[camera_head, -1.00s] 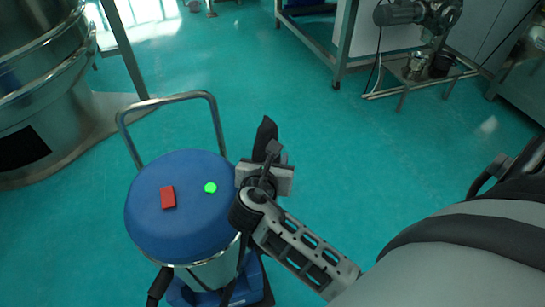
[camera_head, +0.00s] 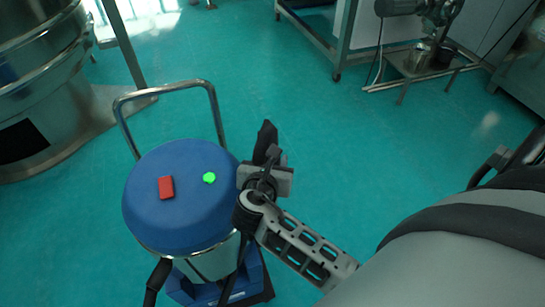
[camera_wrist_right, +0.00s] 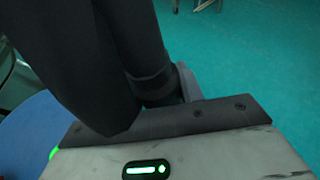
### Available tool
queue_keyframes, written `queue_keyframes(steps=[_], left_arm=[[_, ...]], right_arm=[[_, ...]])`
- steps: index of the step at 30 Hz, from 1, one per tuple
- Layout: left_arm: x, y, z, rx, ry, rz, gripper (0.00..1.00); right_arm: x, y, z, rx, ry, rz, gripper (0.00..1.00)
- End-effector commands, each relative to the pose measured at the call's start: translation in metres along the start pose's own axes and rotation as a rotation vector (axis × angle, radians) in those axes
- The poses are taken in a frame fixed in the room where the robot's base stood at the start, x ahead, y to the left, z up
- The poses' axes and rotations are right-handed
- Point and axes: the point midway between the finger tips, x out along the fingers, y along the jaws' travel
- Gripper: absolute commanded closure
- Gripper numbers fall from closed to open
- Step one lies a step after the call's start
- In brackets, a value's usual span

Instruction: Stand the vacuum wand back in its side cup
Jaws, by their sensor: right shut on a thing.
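The vacuum has a round blue lid (camera_head: 150,225) and a steel drum (camera_head: 215,264) on a blue base. The wand's lower end and the side cup cannot be made out behind my gripper and arm. My left gripper is not in view.
A red block (camera_head: 166,188) and a green piece (camera_head: 209,178) are on the lid. A grey push handle (camera_head: 166,94) rises behind it. A steel sieve machine (camera_head: 45,90) stands at far left. The green floor (camera_head: 360,150) is clear behind and right of the vacuum.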

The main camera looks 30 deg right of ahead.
Motion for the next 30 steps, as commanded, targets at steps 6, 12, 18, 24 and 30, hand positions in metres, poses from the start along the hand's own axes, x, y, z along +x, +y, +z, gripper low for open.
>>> queue_keyframes(steps=[6, 12, 18, 24, 30], left_arm=[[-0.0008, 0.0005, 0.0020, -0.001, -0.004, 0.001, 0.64], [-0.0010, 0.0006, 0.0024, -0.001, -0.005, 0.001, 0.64], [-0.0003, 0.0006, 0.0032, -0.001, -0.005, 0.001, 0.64], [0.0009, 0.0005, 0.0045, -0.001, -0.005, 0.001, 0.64], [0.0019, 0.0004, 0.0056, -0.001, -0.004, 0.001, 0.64]], right_arm=[[0.0002, 0.0005, 0.0008, 0.001, -0.003, 0.001, 0.86], [0.0002, 0.0005, 0.0008, 0.001, -0.003, 0.001, 0.86], [0.0010, 0.0005, -0.0012, 0.001, -0.003, 0.001, 0.86], [0.0026, 0.0006, -0.0050, 0.000, -0.003, 0.001, 0.86], [0.0042, 0.0006, -0.0088, 0.001, -0.003, 0.002, 0.86]])
